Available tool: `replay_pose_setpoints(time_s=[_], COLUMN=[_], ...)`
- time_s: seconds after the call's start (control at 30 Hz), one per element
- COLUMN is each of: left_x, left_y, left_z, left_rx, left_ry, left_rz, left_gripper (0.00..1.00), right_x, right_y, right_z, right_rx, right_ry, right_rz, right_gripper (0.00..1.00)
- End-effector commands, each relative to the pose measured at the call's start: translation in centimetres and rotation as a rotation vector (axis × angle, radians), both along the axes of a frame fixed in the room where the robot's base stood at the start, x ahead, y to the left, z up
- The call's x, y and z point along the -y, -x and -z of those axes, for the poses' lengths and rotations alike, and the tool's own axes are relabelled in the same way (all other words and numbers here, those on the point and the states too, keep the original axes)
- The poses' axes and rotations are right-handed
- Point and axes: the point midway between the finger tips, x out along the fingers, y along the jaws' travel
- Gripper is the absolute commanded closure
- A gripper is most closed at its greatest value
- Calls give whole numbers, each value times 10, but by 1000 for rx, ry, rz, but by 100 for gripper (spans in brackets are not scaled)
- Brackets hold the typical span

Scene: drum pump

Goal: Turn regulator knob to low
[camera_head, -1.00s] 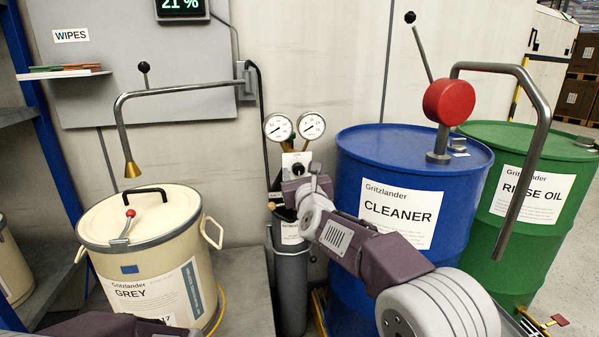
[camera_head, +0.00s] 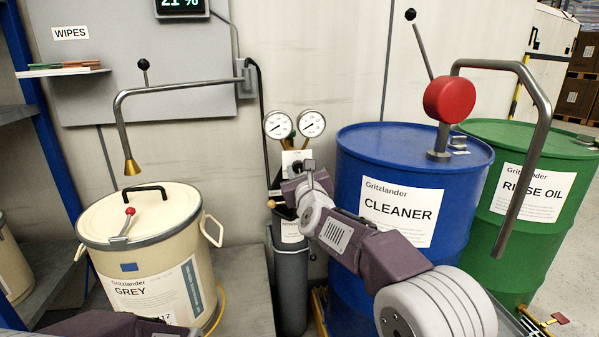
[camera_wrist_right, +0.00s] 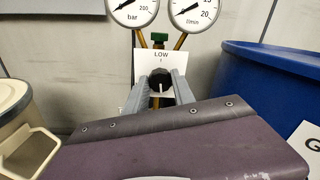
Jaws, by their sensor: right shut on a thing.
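The regulator shows in the right wrist view as a white plate (camera_wrist_right: 149,64) marked LOW with a small tick above a dark round knob (camera_wrist_right: 160,79). A pale mark shows on the knob's face. My right gripper (camera_wrist_right: 160,88) has one grey finger on each side of the knob and is shut on it. In the head view my right gripper (camera_head: 300,185) reaches the regulator from the front right and hides the knob. Only the plate's upper part (camera_head: 294,160) shows there. My left gripper is out of view; only part of my left arm shows at the bottom left.
Two round gauges (camera_head: 278,125) (camera_head: 311,124) stand just above the regulator on a grey cylinder (camera_head: 290,275). A blue CLEANER drum (camera_head: 360,260) is close on the right. A cream GREY bucket (camera_head: 140,265) stands left, under a bent pipe (camera_head: 180,88).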

Motion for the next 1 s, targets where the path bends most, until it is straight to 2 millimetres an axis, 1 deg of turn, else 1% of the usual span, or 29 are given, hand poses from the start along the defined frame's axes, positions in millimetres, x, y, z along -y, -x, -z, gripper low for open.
replay_pose_setpoints(time_s=[0.43,1.0], left_x=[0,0], left_y=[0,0], left_z=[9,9], left_rx=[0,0], left_ry=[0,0], left_rz=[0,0], left_gripper=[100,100], right_x=[0,0], right_y=[0,0], right_z=[2,2], right_rx=[78,184], right_ry=[402,933], right_rz=[-1,-1], right_gripper=[100,100])
